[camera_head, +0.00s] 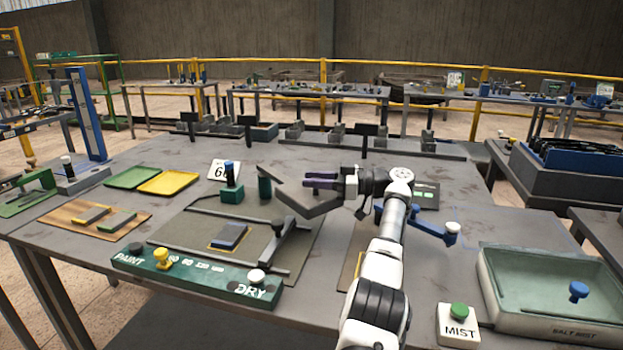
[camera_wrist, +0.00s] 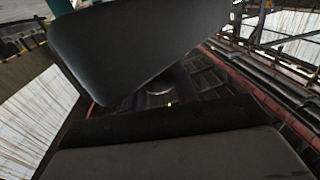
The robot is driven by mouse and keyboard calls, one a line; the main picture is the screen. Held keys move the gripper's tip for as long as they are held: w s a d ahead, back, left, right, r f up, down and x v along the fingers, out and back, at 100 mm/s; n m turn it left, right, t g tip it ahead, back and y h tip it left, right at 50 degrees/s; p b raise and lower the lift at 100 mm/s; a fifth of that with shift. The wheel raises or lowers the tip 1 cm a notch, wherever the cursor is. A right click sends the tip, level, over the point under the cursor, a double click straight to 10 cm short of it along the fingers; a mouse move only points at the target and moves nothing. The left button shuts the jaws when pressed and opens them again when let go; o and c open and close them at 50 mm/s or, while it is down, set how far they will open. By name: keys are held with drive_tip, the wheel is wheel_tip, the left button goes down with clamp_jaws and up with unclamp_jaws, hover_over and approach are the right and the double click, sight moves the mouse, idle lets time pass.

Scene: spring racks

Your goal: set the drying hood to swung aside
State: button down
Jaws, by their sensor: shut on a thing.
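My gripper (camera_head: 308,180) reaches left from my arm, low over the bench behind the paint-and-dry station. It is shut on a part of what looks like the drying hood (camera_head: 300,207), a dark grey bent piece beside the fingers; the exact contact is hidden. The hood slants next to a dark green post (camera_head: 265,187), near the back right of the station's mat (camera_head: 185,233). A dark grey panel (camera_wrist: 140,45) fills much of the wrist view, close to the camera; I cannot tell for sure which part it is.
The green panel marked PAINT and DRY (camera_head: 205,277) runs along the front. A grey bar (camera_head: 284,245) lies across the mat, right of a blue block (camera_head: 229,235). A blue arm with a knob (camera_head: 451,232), a MIST button (camera_head: 459,312) and a basin (camera_head: 545,315) stand right.

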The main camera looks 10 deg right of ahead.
idle(0.4)
drive_tip(key=c, duration=1.1)
unclamp_jaws()
drive_tip(key=shift+d, duration=0.1)
